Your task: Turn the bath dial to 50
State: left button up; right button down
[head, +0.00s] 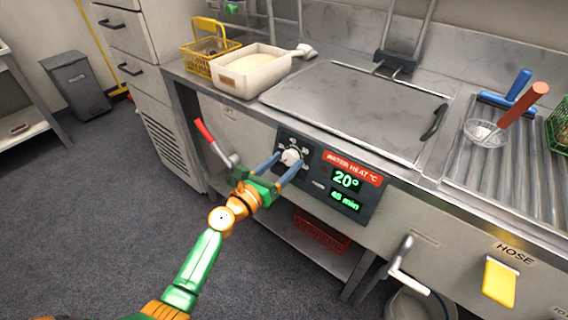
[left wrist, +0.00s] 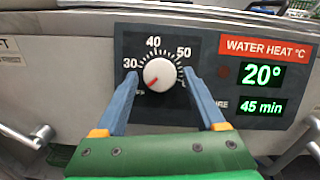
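The bath dial is a round white knob (head: 291,157) on a dark control panel (head: 318,195) on the front of the steel counter. In the left wrist view the knob (left wrist: 159,74) has a small red mark at its lower left, toward the OFF label. The scale around it shows 30, 40 and 50. My left gripper (left wrist: 160,76) is open, with one blue finger on each side of the knob; contact is unclear. The red-labelled water heat display (left wrist: 262,76) reads 20°, and the lower display (left wrist: 262,107) reads 45 min. My right gripper is not in view.
A red-handled lever (head: 213,143) sticks out left of the panel. A grey lid (head: 355,105) with a black handle covers the bath above. A white tub (head: 250,72) and yellow basket (head: 208,55) stand at the back left. A tap handle (head: 402,265) projects at the lower right.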

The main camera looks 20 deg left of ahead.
pick_arm(q)
grip_shut()
